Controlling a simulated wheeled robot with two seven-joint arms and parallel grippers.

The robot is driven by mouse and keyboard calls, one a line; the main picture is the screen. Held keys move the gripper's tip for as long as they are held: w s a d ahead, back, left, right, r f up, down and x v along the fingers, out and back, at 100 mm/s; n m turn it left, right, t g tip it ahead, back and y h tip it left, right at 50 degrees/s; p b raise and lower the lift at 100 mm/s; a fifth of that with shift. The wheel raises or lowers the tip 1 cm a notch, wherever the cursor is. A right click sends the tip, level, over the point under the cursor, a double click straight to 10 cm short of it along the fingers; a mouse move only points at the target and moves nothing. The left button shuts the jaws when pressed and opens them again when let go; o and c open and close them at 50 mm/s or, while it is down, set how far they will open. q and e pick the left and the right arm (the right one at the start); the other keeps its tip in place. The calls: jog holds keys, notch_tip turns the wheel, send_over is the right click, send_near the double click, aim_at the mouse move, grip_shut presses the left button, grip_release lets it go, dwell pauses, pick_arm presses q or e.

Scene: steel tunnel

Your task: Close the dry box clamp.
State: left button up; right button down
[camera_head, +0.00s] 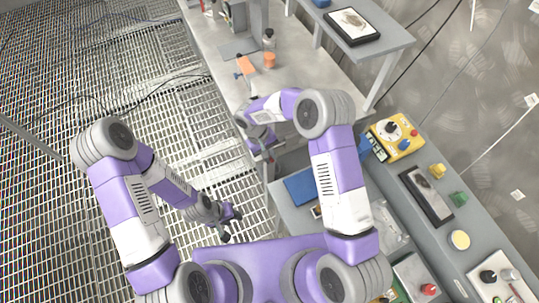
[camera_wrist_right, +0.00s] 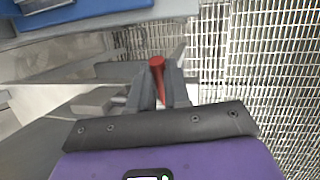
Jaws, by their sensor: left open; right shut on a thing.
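My right gripper (camera_head: 262,153) is low beside the near end of the long grey table, largely under its own arm in the head view. In the right wrist view its fingers (camera_wrist_right: 160,102) are shut on a red tapered handle (camera_wrist_right: 157,64) with a rounded end. The handle looks like a clamp lever, but its mount is hidden by the fingers. I cannot pick out the dry box for certain. My left gripper (camera_head: 230,222) is open and empty over the grated floor, away from the table.
A blue flat item (camera_head: 300,187) lies on the grey surface right of my right gripper. A yellow box with knobs (camera_head: 394,136) stands on the right-hand bench. A bottle (camera_head: 269,40) and an orange-topped jar (camera_head: 269,60) stand on the long table (camera_head: 300,75).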

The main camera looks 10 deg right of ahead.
jog(key=shift+w+a+r+g+h, duration=0.15)
jog(key=shift+w+r+g+h, duration=0.15)
jog(key=shift+g, duration=0.4)
jog(key=shift+w+a+r+g+h+b, duration=0.15)
jog(key=shift+w+g+h+b, duration=0.1)
jog(key=shift+g+b, duration=0.3)
jog(key=shift+w+d+r+g+h+b, duration=0.1)
jog(key=shift+w+r+g+h+b, duration=0.1)
jog(key=shift+g+b, duration=0.3)
jog(key=c, duration=1.1)
grip_release()
jog(key=shift+a, duration=0.1)
jog(key=v, duration=0.7)
jog(key=shift+w+r, duration=0.15)
jog(key=shift+r, duration=0.1)
